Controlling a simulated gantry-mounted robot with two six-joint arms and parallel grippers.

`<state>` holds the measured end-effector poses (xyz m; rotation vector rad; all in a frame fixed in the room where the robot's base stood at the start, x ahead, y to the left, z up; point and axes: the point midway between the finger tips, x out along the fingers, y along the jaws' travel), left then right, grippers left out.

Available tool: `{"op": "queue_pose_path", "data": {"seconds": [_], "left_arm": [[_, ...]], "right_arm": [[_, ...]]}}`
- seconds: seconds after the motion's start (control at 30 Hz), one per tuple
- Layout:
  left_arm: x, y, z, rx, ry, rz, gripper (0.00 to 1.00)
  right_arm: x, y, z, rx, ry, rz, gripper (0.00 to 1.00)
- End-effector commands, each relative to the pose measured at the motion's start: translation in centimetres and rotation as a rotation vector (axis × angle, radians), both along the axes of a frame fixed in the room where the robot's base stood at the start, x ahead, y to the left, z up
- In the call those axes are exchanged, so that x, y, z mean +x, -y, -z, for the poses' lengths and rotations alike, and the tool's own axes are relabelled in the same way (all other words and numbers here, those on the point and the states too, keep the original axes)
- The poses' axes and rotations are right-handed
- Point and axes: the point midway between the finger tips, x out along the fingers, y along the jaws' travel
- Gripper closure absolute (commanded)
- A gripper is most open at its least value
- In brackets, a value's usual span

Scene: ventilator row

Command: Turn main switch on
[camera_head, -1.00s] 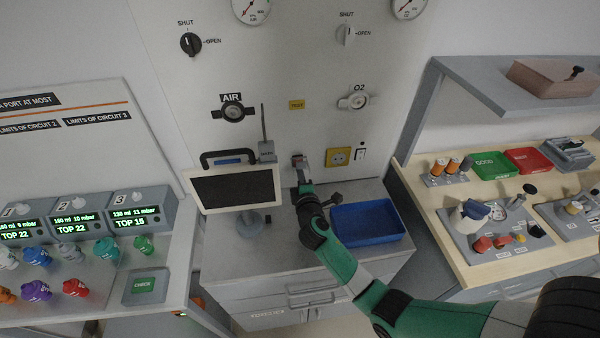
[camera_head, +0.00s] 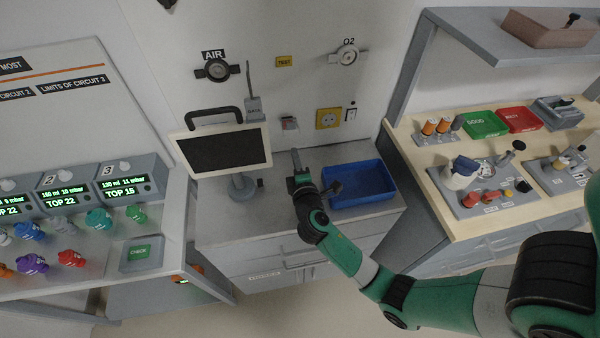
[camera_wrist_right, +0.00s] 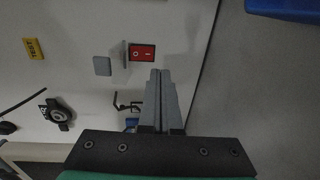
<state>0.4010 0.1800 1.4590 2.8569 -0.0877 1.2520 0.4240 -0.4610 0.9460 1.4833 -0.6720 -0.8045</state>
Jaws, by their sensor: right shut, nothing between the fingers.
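A small red rocker switch (camera_wrist_right: 142,53) with white O and I marks sits on the wall in the right wrist view. A thin grey flap (camera_wrist_right: 124,53) stands out beside it. In the head view the switch (camera_head: 289,123) is a small reddish and grey fitting on the back wall, between the monitor and the yellow socket. My right gripper (camera_head: 295,151) is shut and empty, below and in front of the switch, apart from it. Its closed fingers (camera_wrist_right: 160,72) show in the wrist view. My left gripper is not in view.
A monitor (camera_head: 222,151) on a stand is left of my gripper, a blue tray (camera_head: 358,186) right of it, both on the grey cabinet. A yellow socket (camera_head: 328,118) and a white switch plate (camera_head: 350,114) are on the wall to the right.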

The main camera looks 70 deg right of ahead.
Motion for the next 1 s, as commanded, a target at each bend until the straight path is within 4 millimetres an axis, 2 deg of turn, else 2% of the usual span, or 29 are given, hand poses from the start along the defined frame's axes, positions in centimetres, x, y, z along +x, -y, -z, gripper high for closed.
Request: {"op": "queue_pose_path", "data": {"seconds": [0.1,0.3,1.0], "left_arm": [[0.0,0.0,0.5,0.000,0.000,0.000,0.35],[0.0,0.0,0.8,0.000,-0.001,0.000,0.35],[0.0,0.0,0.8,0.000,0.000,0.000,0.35]], "right_arm": [[-1.5,-2.3,0.5,0.000,0.000,-0.004,1.00],[-3.1,-4.3,0.7,0.000,0.000,-0.002,1.00],[-3.4,-4.6,0.7,0.000,0.000,0.001,1.00]]}}
